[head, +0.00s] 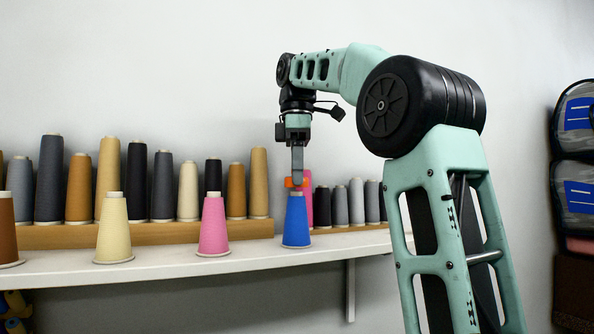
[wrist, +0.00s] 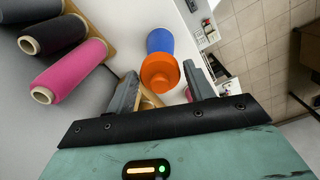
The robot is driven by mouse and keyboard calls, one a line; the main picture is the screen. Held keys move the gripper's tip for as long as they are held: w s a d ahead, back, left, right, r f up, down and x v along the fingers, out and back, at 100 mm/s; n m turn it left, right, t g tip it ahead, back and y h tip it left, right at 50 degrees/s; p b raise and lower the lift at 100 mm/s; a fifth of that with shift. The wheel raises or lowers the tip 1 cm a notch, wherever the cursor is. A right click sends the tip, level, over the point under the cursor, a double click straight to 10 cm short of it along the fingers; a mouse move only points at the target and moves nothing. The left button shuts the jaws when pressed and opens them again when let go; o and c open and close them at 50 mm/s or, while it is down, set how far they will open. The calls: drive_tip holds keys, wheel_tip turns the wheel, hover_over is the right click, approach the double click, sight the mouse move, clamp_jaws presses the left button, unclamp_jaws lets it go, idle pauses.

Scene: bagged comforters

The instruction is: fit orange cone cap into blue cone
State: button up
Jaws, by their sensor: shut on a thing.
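The blue cone (head: 296,224) stands upright on the white shelf. It also shows in the wrist view (wrist: 160,41), beyond the cap. The orange cone cap (head: 290,183) is just above the top of the blue cone and looks roughly in line with it. In the wrist view the orange cap (wrist: 159,74) lies between the two fingers. My gripper (head: 297,178) points down over the blue cone and is shut on the orange cap. I cannot tell whether the cap touches the cone's top.
A pink cone (head: 214,228) and a cream cone (head: 114,232) stand left along the white shelf (head: 165,268). A brown cone (head: 7,232) is at the left edge. Several taller cones line a wooden ledge (head: 150,234) behind. Bagged comforters (head: 576,150) are at far right.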

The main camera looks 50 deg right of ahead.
drive_tip(key=shift+f+b, duration=0.8)
drive_tip(key=shift+f, duration=0.25)
idle(0.7)
drive_tip(key=o, duration=1.5)
drive_tip(key=shift+r+p, duration=2.5)
drive_tip(key=shift+p, duration=0.05)
drive_tip(key=shift+r, duration=1)
drive_tip(key=shift+f, duration=0.15)
